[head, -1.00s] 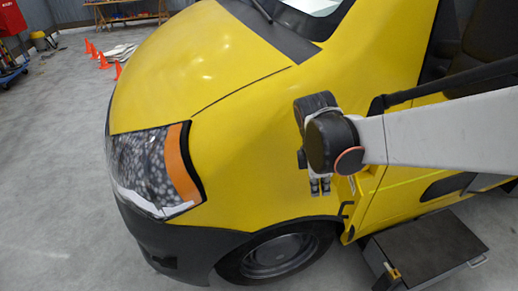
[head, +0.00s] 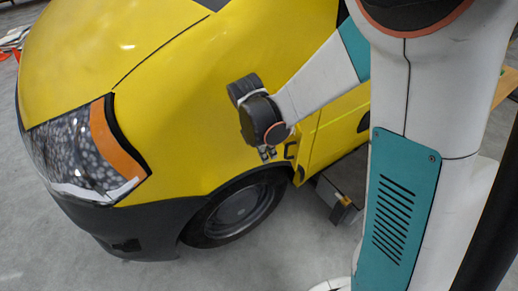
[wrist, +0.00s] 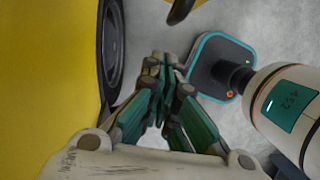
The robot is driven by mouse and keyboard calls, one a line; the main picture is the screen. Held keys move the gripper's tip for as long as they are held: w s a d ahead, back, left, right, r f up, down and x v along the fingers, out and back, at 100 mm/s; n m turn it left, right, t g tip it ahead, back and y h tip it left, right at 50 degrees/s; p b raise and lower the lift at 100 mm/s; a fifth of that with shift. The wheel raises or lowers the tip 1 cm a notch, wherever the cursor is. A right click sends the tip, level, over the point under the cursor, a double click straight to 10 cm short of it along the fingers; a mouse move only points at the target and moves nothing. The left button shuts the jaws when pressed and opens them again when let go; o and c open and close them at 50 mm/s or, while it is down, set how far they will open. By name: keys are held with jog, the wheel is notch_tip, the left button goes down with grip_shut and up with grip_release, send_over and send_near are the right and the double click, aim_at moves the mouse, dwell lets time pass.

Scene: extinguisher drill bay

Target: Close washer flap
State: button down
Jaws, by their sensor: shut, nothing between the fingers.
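My gripper (head: 267,154) points down beside the yellow van's front fender, just above and right of the front wheel arch. In the wrist view my gripper (wrist: 163,65) has its green-padded fingers drawn together, with nothing between them. A dark curved part, unclear which, shows at the top of the wrist view.
The van's front wheel (head: 238,214) is below the gripper, and the headlight (head: 78,150) is at left. A dark step box (head: 338,198) stands on the floor by the van's side. The grey floor in front of the van is clear.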

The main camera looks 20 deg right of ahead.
jog(key=shift+w+d, duration=0.1)
jog(key=shift+d, duration=1.05)
jog(key=shift+d, duration=0.1)
